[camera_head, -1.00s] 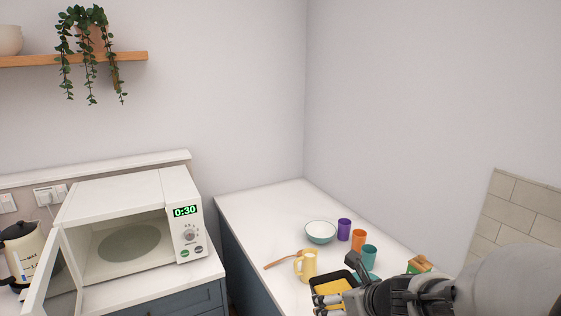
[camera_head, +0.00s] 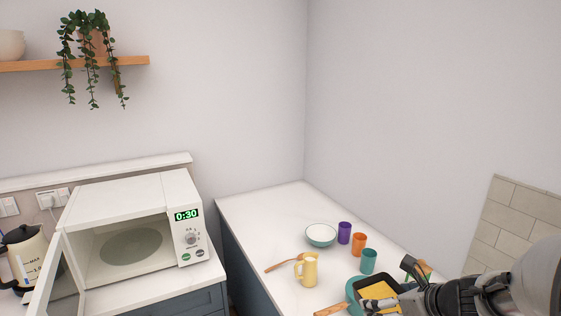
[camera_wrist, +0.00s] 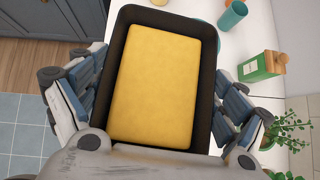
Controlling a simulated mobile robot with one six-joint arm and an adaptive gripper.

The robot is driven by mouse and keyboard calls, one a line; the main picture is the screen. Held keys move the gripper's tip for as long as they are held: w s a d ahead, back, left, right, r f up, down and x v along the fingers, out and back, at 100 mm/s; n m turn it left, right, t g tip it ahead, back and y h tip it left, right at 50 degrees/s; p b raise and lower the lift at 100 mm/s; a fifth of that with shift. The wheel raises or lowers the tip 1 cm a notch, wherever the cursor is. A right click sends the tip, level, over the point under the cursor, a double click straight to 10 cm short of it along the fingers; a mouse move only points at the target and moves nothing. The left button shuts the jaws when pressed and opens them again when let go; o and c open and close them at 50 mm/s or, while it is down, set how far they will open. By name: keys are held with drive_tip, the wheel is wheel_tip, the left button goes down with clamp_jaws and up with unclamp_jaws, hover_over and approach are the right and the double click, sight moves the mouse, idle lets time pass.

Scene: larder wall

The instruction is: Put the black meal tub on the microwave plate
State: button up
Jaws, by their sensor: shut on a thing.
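The black meal tub (camera_wrist: 207,75) with its yellow filling is held in my gripper (camera_wrist: 155,92), whose fingers press on both long sides in the wrist view. In the head view the tub (camera_head: 367,281) and my gripper (camera_head: 404,287) are at the lower right, over the right counter, and the gripper hides part of the tub. The microwave (camera_head: 127,196) stands at the left with its door (camera_head: 57,283) open. The round microwave plate (camera_head: 130,247) lies inside and is bare.
On the right counter (camera_head: 262,217) are a bowl (camera_head: 321,235), purple (camera_head: 344,232), orange (camera_head: 358,243) and teal (camera_head: 368,261) cups, a yellow mug (camera_head: 307,269) and a wooden spoon (camera_head: 283,262). A teal pan (camera_head: 353,286) lies by the tub. A kettle (camera_head: 25,255) stands left of the microwave.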

drive_tip(key=s+d+f+n+p, duration=0.1)
drive_tip(key=s+d+p, duration=0.1)
drive_tip(key=s+d, duration=0.8)
drive_tip(key=s+d+f+p, duration=0.1)
drive_tip(key=s+d+p, duration=0.1)
drive_tip(key=s+d, duration=0.8)
drive_tip(key=shift+m, duration=0.5)
drive_tip(key=w+a+b, duration=0.1)
drive_tip(key=w+a, duration=0.5)
drive_tip(key=a, duration=0.1)
drive_tip(key=w+a+r+b, duration=0.1)
drive_tip(key=w+a+b, duration=0.1)
drive_tip(key=w+a, duration=0.5)
drive_tip(key=w+a+r+b, duration=0.1)
drive_tip(key=w+a+b, duration=0.1)
drive_tip(key=w+a, duration=0.5)
drive_tip(key=shift+w+a, duration=0.15)
drive_tip(key=shift+a, duration=0.8)
drive_tip(key=a, duration=0.7)
drive_tip(key=shift+s+a+m+h+b, duration=0.3)
drive_tip(key=shift+s+a+m+b, duration=0.05)
drive_tip(key=shift+a+m+b, duration=0.1)
drive_tip(key=shift+d+r, duration=0.1)
